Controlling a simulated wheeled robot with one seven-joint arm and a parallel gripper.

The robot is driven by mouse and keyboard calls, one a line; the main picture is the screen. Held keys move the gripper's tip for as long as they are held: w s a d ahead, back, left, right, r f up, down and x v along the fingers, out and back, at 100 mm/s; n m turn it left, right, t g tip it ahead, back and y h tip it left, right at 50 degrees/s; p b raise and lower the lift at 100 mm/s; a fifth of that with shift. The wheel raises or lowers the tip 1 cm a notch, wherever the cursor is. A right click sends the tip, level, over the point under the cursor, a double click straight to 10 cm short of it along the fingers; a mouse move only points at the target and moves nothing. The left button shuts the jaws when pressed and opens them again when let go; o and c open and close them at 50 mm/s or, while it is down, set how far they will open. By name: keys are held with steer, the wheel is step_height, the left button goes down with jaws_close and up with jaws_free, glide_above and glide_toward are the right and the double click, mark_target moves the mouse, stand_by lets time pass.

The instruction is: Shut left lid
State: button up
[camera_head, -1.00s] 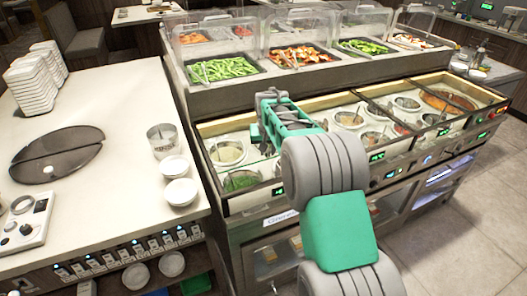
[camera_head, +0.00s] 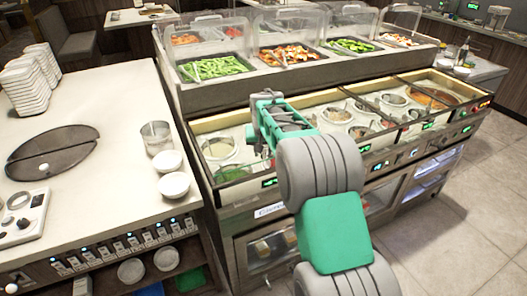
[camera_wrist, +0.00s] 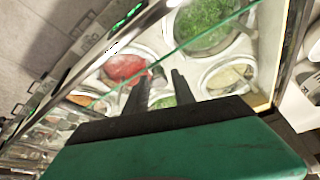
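The left lid is a clear glass pane with a thin green edge (camera_wrist: 190,43) running diagonally across the wrist view. It lies over part of the left sauce wells, and round wells show through and beyond it. In the head view the glass over the left section (camera_head: 229,172) is hard to make out, and how far it is open is unclear. My gripper (camera_wrist: 161,78) has two dark fingers apart with nothing between them. Its fingertips are close to the glass edge; contact cannot be told. In the head view my arm hides part of the left section.
A row of clear-covered food trays (camera_head: 215,67) stands behind the wells. More open sauce wells (camera_head: 393,99) are to the right. A white counter (camera_head: 95,200) with a metal cup (camera_head: 157,138) and white bowls (camera_head: 174,185) is to the left. The floor at the right front is clear.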

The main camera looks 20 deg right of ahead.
steer(key=v, duration=0.7)
steer(key=shift+r+b, duration=0.35)
steer(key=shift+s+a, duration=0.1)
steer(key=shift+s, duration=0.1)
steer(key=shift+c, duration=0.4)
